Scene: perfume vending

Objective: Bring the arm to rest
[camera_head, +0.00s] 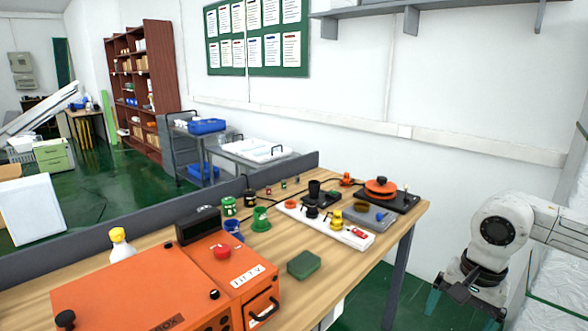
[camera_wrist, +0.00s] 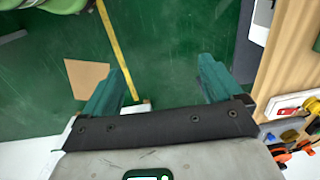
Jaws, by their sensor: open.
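My gripper (camera_head: 462,306) hangs at the end of my white arm at the lower right in the head view. It is off the right end of the wooden table (camera_head: 352,284), apart from it and over the floor side. In the wrist view my gripper (camera_wrist: 162,68) shows two dark teal fingers spread wide, with nothing between them but green floor (camera_wrist: 175,35). The table edge (camera_wrist: 278,60) shows at the right of the wrist view.
The table holds an orange box (camera_head: 130,290), a green sponge-like block (camera_head: 304,264), a white strip with knobs (camera_head: 325,226) and a black plate with an orange pot (camera_head: 381,187). A white wall (camera_head: 450,90) stands behind. Open floor lies beside the table's right end.

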